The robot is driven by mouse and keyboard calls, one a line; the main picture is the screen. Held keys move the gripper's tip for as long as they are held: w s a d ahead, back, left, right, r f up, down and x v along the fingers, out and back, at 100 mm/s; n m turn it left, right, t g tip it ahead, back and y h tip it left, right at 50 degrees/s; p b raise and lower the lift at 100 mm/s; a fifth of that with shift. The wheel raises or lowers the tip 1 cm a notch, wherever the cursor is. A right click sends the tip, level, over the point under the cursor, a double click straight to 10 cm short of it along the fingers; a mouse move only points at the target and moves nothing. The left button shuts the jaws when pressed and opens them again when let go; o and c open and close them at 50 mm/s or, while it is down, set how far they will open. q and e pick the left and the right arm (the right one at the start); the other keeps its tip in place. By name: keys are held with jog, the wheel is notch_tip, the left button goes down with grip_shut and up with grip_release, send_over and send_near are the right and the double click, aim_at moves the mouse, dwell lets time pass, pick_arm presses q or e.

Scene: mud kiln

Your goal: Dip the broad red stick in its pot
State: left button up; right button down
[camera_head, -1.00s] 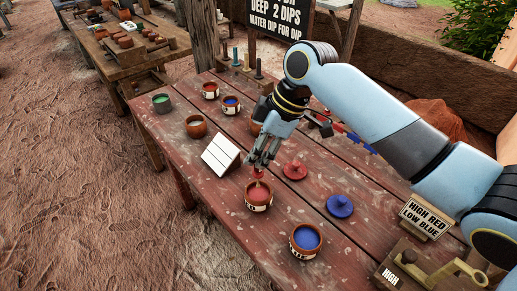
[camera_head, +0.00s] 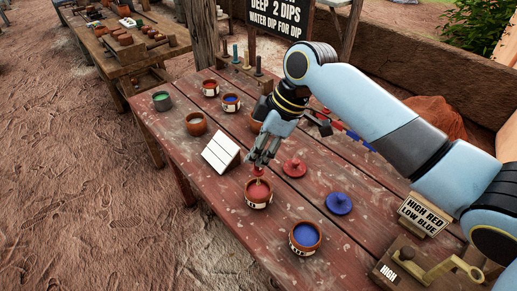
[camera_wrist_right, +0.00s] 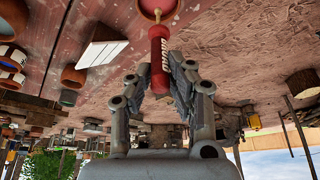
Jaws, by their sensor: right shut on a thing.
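The broad red stick (camera_wrist_right: 159,60) has "BROAD" lettering and is held in my right gripper (camera_wrist_right: 165,82), which is shut on it. In the head view my right gripper (camera_head: 259,163) is just above the red paint pot (camera_head: 258,200). The stick (camera_head: 258,175) points down at the pot's mouth, its lower end at the opening. In the right wrist view the pot (camera_wrist_right: 158,8) shows only partly, at the top edge. I cannot tell how deep the tip is in the paint. My left gripper is not in view.
A blue paint pot (camera_head: 305,238) stands in front. A red lid (camera_head: 294,168) and a blue lid (camera_head: 339,203) lie to the right. A white tilted board (camera_head: 220,153) is close left. Several other pots and upright sticks stand farther back. A "HIGH RED LOW BLUE" sign (camera_head: 423,215) stands right.

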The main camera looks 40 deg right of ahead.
jog(key=shift+f+b, duration=0.7)
jog(key=shift+f, duration=1.1)
jog(key=shift+p, duration=0.35)
jog(key=shift+r, duration=0.1)
notch_tip(320, 180, up, 7)
jog(key=p, duration=0.7)
jog(key=shift+p, duration=0.35)
dwell(0.4)
